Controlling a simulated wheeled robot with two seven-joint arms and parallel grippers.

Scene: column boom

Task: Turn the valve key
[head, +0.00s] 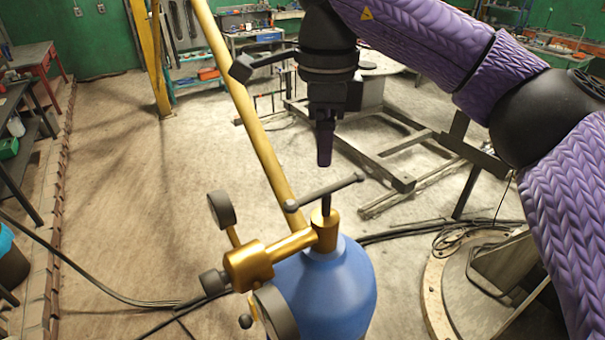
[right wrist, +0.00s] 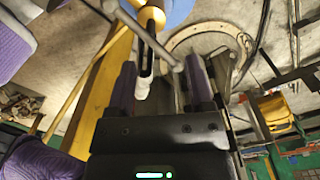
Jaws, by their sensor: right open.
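The valve key is a grey T-bar (head: 330,190) with a dark stem, standing in the brass valve (head: 325,232) on top of a blue gas cylinder (head: 335,285). My right gripper (head: 324,162) points down a short way above the bar, apart from it in the head view. In the right wrist view its two purple fingers (right wrist: 160,64) are spread with nothing gripped. There, the key's bar (right wrist: 150,42) runs slantwise across the view, one end showing between the fingertips. The exact gap between fingers and bar is hard to tell. My left gripper is not in view.
A brass regulator (head: 248,266) with round gauges (head: 221,208) sticks out left of the valve. A yellow pole (head: 250,120) slants behind the cylinder. Floor at left is mostly clear.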

